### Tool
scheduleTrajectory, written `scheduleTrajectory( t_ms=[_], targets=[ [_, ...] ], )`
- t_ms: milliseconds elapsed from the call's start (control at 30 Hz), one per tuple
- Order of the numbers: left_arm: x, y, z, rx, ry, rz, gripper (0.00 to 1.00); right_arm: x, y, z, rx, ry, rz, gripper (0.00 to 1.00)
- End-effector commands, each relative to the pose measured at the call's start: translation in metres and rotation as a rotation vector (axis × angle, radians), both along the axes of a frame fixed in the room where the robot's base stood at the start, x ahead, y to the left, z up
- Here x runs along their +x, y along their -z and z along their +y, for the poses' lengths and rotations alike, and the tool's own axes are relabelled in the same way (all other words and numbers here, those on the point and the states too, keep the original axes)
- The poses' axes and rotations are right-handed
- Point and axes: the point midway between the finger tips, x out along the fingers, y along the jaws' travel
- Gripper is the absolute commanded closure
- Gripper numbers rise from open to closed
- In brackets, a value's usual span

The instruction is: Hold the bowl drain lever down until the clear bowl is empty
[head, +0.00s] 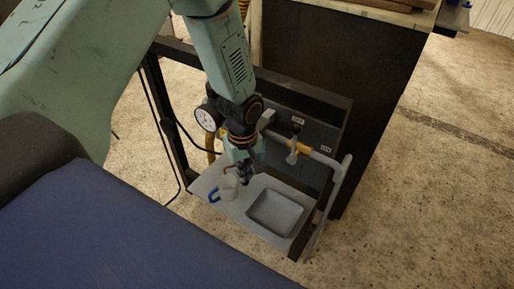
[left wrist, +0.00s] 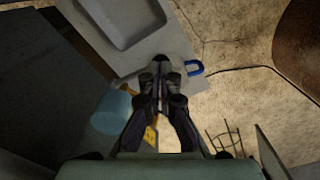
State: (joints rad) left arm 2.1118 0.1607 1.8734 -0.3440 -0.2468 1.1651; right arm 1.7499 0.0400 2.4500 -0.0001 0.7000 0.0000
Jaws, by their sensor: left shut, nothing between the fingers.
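My left gripper (head: 245,177) points down over the pale shelf (head: 207,184) in front of the rack; its fingers are shut and empty. In the left wrist view the shut fingertips (left wrist: 160,69) are in the middle. A pale blue translucent cylinder, seemingly the clear bowl (left wrist: 112,114), is left of the fingers; I cannot tell its liquid level. A small orange-brown piece (left wrist: 129,89), possibly the drain lever, shows between bowl and fingers; contact is unclear. In the head view the arm hides the bowl. My right gripper is not in view.
A grey tray (head: 275,213) sits on the shelf, right of the gripper. A round gauge (head: 206,117) and a pipe with a yellow fitting (head: 300,147) are on the rack.

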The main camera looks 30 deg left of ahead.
Motion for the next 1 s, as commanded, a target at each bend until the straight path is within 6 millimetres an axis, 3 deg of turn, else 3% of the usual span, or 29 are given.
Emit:
scheduleTrajectory(
  t_ms=[1000],
  targets=[
    [0.000, 0.025, 0.000, 0.000, 0.000, 0.000, 1.00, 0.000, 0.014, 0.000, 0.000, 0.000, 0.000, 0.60]
  ],
)
